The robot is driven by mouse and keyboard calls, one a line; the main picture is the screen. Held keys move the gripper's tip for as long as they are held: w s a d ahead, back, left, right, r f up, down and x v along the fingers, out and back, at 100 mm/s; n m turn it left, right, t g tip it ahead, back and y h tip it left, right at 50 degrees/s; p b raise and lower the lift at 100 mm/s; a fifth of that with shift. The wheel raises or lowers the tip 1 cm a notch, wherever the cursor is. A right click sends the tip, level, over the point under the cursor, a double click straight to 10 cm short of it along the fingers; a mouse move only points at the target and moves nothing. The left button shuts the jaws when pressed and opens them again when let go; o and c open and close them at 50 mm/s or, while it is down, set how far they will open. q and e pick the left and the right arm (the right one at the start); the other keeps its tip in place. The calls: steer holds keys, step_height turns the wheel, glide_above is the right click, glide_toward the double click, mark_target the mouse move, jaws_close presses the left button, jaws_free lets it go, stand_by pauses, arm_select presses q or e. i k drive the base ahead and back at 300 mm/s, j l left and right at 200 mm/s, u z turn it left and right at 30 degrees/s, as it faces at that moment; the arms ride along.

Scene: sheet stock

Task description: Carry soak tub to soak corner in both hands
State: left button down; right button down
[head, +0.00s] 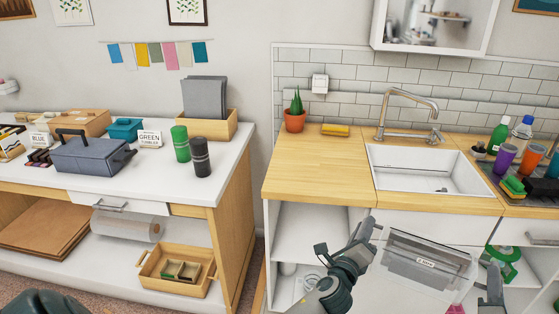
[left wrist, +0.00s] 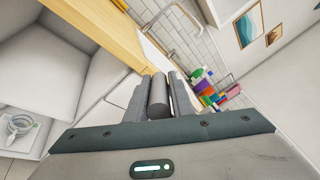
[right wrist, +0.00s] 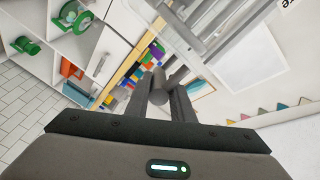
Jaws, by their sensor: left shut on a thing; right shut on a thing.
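The soak tub (head: 420,266) is a clear grey, see-through box with a small white label. It hangs in the air in front of the sink cabinet, below the counter edge. My left gripper (head: 371,233) is shut on its left handle; the grey bar (left wrist: 158,100) shows between the fingers in the left wrist view. My right gripper (head: 491,272) is at its right end, shut on the other handle (right wrist: 160,86), seen in the right wrist view. No marked soak corner can be made out.
The wooden counter (head: 320,165) has a white sink (head: 425,172), a plant pot (head: 294,121) and a yellow item (head: 335,130) at the back. Its front left is clear. Bottles and cups crowd the drying mat (head: 487,170) at right. A white workbench (head: 215,190) stands left, across a gap.

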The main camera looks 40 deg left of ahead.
mark_target(323, 156)
steer(key=u, duration=0.75)
steer(key=i, duration=0.1)
